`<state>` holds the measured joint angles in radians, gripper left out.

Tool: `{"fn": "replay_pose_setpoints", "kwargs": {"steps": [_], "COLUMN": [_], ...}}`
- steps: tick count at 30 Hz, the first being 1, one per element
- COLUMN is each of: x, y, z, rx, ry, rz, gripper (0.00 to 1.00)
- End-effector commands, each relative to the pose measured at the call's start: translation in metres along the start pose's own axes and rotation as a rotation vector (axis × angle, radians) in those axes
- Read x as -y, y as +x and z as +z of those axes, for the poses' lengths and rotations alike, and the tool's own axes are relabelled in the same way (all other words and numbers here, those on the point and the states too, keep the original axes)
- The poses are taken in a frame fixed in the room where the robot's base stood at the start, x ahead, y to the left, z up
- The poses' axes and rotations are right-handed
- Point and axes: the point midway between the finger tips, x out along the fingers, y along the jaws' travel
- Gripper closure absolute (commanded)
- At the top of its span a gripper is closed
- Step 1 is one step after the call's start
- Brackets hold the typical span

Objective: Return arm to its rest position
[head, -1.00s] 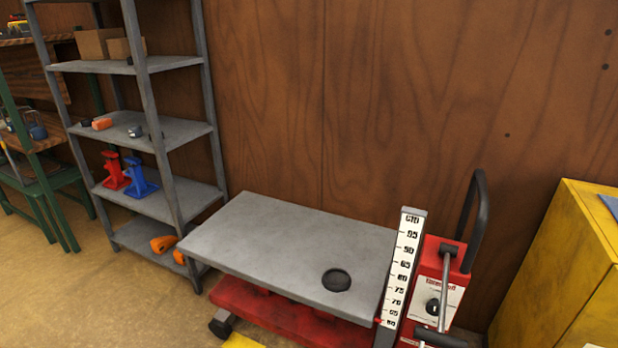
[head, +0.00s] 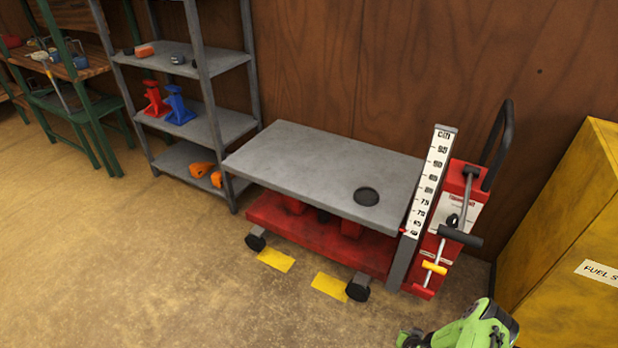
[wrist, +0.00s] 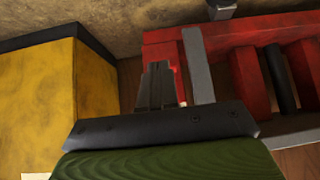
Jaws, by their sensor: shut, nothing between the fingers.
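My gripper (wrist: 157,85) shows in the wrist view as dark fingers, shut with nothing between them, in front of a dark bar and a green body. A green and black part of my arm shows at the bottom right of the head view; the fingers are out of sight there. In the head view the lift table (head: 310,165) stands against the wooden wall, with a grey platform, a red base and an empty top with a dark round recess. In the wrist view its red frame (wrist: 220,35) lies behind and right of the fingers.
A white height scale (head: 428,180) and a red pump unit with a black handle stand at the lift's right end. A yellow fuel cabinet (head: 565,210) is at the right. A grey shelf (head: 215,125) stands left of the lift. The front floor is clear with two yellow marks.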

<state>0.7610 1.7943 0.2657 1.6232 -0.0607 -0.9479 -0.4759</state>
Motion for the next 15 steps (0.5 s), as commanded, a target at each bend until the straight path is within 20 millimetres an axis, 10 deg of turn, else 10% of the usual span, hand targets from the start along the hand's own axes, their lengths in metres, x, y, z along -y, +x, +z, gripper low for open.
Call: {"fn": "replay_pose_setpoints", "kwargs": {"steps": [15], "x": [0.048], "y": [-0.068], "z": [-0.168], "rx": [0.029], "ry": [-0.177], "rz": [-0.151], "gripper": [1.0]}}
